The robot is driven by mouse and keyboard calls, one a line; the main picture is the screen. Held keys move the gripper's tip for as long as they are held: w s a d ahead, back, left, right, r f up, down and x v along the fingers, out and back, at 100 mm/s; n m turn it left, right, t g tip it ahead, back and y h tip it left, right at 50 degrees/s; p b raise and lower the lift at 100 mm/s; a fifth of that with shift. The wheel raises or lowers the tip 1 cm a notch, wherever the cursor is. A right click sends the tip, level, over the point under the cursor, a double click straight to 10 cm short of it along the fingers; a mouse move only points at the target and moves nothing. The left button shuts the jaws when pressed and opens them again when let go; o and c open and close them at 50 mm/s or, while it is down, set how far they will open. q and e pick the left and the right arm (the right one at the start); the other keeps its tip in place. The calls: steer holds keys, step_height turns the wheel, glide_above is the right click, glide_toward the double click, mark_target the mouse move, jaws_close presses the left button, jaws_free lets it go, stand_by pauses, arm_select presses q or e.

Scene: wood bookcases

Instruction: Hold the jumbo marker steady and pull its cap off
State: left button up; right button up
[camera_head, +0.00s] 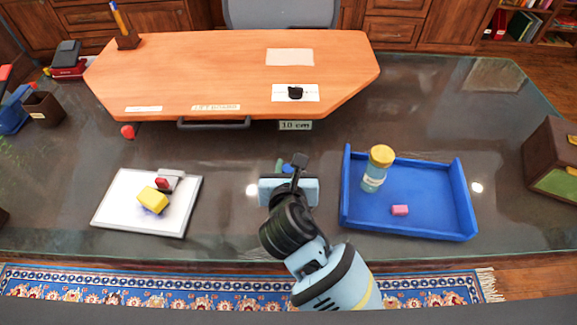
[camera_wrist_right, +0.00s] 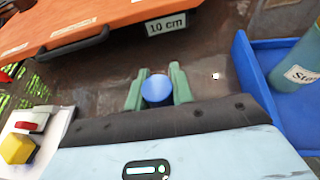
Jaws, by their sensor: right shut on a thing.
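My right gripper (camera_head: 284,167) is low over the dark glass desk, left of the blue tray. Its green fingers (camera_wrist_right: 157,88) are shut on a round blue thing (camera_wrist_right: 155,88), seen end-on in the right wrist view. It looks like the end of the jumbo marker; its length, and where cap meets barrel, are hidden. In the head view only small blue and green bits show past the gripper's pale body. My left gripper is in neither view.
The blue tray (camera_head: 459,201) holds a labelled yellow-topped cylinder (camera_head: 376,170) and a pink block (camera_head: 400,210). A white board (camera_head: 112,204) at left carries a yellow block (camera_head: 153,199) and a red-and-grey item (camera_head: 167,181). The raised orange board (camera_head: 210,70) stands behind, with a "10 cm" label (camera_head: 295,125).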

stand_by(0.3)
steer(key=o, duration=1)
steer(key=shift+o, duration=0.2)
steer(key=v, duration=1.2)
